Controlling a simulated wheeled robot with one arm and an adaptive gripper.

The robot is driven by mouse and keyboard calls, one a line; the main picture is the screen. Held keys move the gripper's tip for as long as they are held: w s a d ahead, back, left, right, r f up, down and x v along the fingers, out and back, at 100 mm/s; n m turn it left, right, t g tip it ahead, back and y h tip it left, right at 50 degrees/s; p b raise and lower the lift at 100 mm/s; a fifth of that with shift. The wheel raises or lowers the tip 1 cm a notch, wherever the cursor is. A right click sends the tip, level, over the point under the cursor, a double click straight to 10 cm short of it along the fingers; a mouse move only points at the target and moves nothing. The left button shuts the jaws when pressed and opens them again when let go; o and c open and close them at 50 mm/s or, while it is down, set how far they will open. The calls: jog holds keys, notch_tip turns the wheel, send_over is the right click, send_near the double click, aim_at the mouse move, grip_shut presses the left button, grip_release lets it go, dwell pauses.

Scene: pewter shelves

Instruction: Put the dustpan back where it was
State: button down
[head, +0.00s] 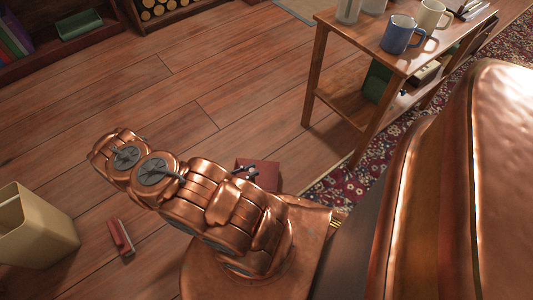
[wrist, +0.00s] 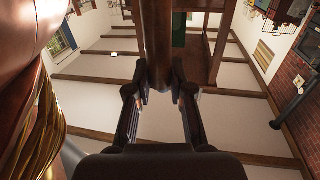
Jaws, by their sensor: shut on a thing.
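The dustpan (head: 262,178) is a dark red, flat piece in the head view, just beyond my arm and partly hidden by it. My gripper (head: 246,172) is at its near edge, mostly hidden behind my copper arm. The far end of the dustpan is out of the wrist view. Where the dustpan stood before does not show.
A red brush (head: 121,237) lies on the wooden floor beside a cream bin (head: 35,228) at left. A wooden table (head: 345,30) with a blue mug (head: 398,36) stands at upper right, near a patterned rug (head: 358,178). Low shelves (head: 75,48) are at upper left. The middle floor is clear.

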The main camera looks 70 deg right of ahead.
jog(key=d+f+b, duration=0.2)
jog(key=d+b, duration=0.1)
jog(key=d, duration=0.4)
jog(key=d+f+b, duration=0.3)
jog(key=d, duration=0.5)
jog(key=shift+w+d, duration=0.3)
jog(key=shift+w, duration=0.05)
jog(key=c, duration=1)
grip_release()
jog(key=shift+f, duration=0.1)
jog(key=shift+c, duration=0.2)
